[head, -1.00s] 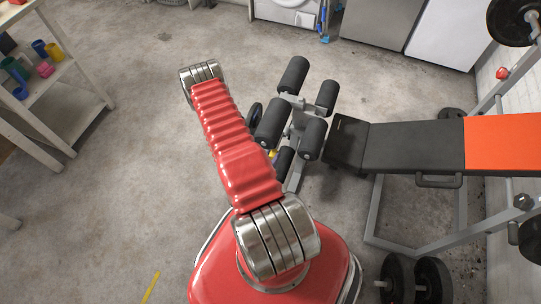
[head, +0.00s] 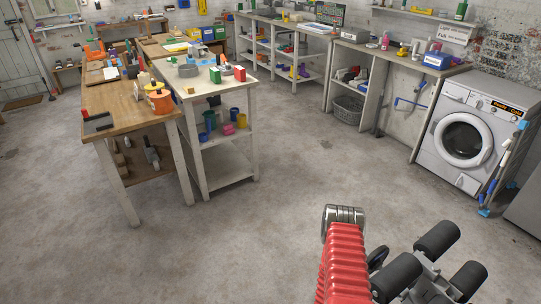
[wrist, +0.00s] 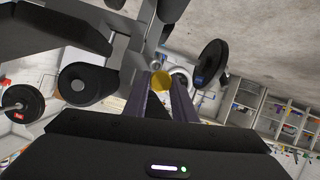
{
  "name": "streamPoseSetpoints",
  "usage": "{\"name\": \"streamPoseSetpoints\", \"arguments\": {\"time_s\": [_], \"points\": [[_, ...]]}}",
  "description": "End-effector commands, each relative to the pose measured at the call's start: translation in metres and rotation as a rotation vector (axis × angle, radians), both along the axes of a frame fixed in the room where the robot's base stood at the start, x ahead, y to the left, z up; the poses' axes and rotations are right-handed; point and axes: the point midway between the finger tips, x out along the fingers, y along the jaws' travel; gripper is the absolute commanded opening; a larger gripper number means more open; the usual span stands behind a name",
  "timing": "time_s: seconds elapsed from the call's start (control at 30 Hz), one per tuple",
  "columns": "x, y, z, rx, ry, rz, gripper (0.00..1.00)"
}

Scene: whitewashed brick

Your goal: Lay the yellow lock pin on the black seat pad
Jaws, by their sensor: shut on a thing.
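My gripper (wrist: 163,92) shows in the wrist view, its two dark fingers shut on the yellow lock pin (wrist: 162,79). Only the pin's round yellow end shows between the fingertips; the rest is hidden. The gripper is close to the bench's grey frame and black foam rollers. A long dark padded shape (wrist: 65,38) fills the upper left of the wrist view; I cannot tell whether it is the black seat pad. The seat pad is outside the head view now.
Black foam rollers (head: 436,238) on a grey frame stand at the lower right of the head view, beside my red arm. A black weight disc (wrist: 211,62) is right of the pin. A workbench (head: 130,112), white shelf unit (head: 233,172) and washing machine (head: 470,140) stand beyond open concrete floor.

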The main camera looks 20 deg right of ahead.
Motion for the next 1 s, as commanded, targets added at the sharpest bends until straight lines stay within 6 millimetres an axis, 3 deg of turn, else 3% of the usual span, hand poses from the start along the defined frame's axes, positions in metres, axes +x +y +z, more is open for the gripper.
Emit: {"name": "streamPoseSetpoints", "arguments": {"time_s": [0.17, 0.47, 0.67, 1.0], "points": [[0.02, 0.011, -0.007, -0.002, -0.002, 0.074, 0.0], [0.074, 0.026, 0.007, -0.002, -0.003, 0.224, 0.0], [0.12, 0.04, 0.028, -0.002, -0.005, 0.353, 0.0], [0.2, 0.075, 0.084, -0.004, -0.005, 0.592, 0.0]]}}
